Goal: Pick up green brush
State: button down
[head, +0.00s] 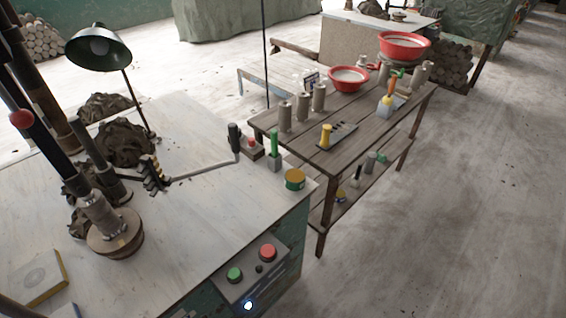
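An upright green handle (273,143), which may be the green brush, stands in a small grey block (274,163) near the right edge of the workbench. Its bristles cannot be made out. Another small green item (401,73) shows among tools on the wooden table, and a green piece (382,158) lies on that table's lower shelf. Which of these is the brush I cannot tell for sure. My gripper is not in view.
The workbench (200,215) bears a lamp (98,46), clay lumps (125,142), a yellow-green tin (295,180) and a black-handled lever (234,138). The wooden table (355,108) holds grey cylinders and red bowls (348,79). Floor (450,200) at right is clear.

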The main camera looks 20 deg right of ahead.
aim_at(274, 133)
jog(key=i+l, duration=0.15)
jog(key=l, duration=0.15)
jog(key=i+l+u, duration=0.15)
jog(key=l, duration=0.15)
jog(key=i+l, duration=0.15)
jog(key=l, duration=0.2)
jog(key=i+l+u, duration=0.1)
jog(key=l, duration=0.2)
jog(key=i+l+u, duration=0.1)
jog(key=l, duration=0.25)
jog(key=i, duration=0.05)
